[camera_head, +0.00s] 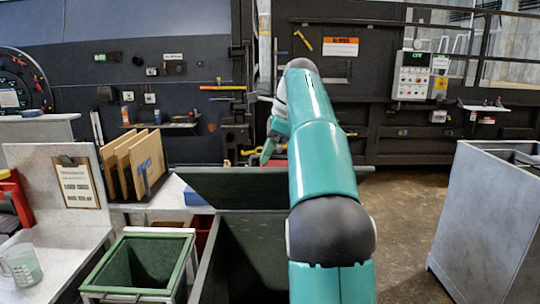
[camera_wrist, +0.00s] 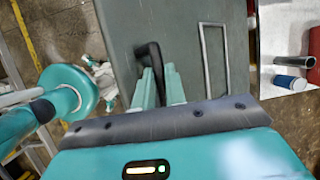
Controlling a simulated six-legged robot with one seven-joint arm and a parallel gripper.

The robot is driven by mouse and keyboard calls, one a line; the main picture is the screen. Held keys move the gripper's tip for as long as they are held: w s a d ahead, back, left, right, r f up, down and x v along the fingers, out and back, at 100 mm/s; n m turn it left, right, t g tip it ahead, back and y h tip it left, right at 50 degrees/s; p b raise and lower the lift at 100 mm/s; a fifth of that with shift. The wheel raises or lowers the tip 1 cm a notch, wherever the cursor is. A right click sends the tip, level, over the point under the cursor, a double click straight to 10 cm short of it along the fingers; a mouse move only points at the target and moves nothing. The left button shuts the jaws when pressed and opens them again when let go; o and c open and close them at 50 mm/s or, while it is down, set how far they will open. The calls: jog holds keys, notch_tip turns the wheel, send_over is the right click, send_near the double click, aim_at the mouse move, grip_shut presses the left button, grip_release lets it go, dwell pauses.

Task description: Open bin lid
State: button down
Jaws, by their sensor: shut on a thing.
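The large dark green bin (camera_head: 255,262) stands in front of me in the head view, with its inside showing to the left of my arm. Its lid (camera_head: 225,187) stands raised along the bin's far edge. In the wrist view the lid (camera_wrist: 185,30) is a flat grey-green panel with a black handle (camera_wrist: 148,52) and a thin metal bar loop. My gripper (camera_wrist: 159,78) is shut on the black handle. In the head view my gripper (camera_head: 268,148) shows beyond the lid's upper edge, partly hidden by my arm.
A smaller green bin (camera_head: 143,265) stands at the left, beside a counter with a clipboard (camera_head: 77,185) and a measuring cup (camera_head: 21,265). A grey cabinet (camera_head: 485,215) stands at the right. Floor (camera_head: 410,215) is clear between it and the bin.

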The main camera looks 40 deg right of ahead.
jog(key=shift+w+d+f, duration=0.1)
jog(key=shift+d+f, duration=0.15)
jog(key=shift+f, duration=0.15)
jog(key=c, duration=1.7)
grip_release()
jog(key=shift+o, duration=1.2)
jog(key=shift+w+d+f, duration=0.1)
jog(key=shift+w+d, duration=0.05)
jog(key=shift+w, duration=0.1)
jog(key=shift+s+a+r, duration=0.3)
jog(key=shift+s, duration=0.05)
jog(key=shift+w+d, duration=0.1)
jog(key=shift+w, duration=0.05)
jog(key=shift+r, duration=0.15)
